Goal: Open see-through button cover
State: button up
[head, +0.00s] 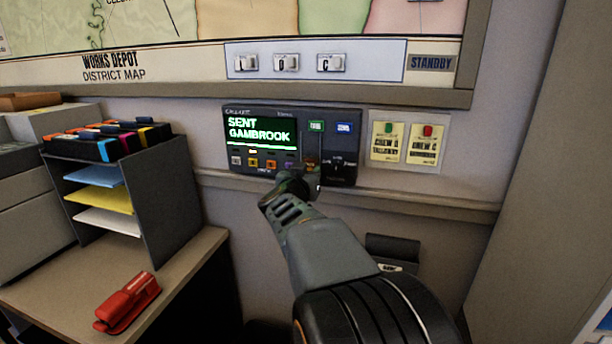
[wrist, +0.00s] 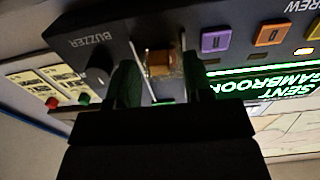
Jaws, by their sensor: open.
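The dark control panel (head: 345,115) is on the wall below the map, with a green screen (head: 262,131) reading "SENT GAMBROOK". An amber-brown button (wrist: 159,64) shows in the wrist view, with thin pale edges beside it that look like the see-through cover (wrist: 182,58). I cannot tell how far the cover is raised. My gripper (wrist: 161,84) is open, its two dark fingers on either side of the button and cover; contact is unclear. In the head view my gripper (head: 298,181) is at the panel's lower edge and partly hides this spot.
A "BUZZER" knob (wrist: 97,77) sits beside one finger. Purple (wrist: 216,42) and orange (wrist: 271,35) buttons are on the other side. Two yellow tags (head: 407,143) are right of the panel. A ledge (head: 440,202) runs below. A red stapler (head: 128,302) lies on the desk at left.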

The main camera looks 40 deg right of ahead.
grip_shut()
dwell(0.5)
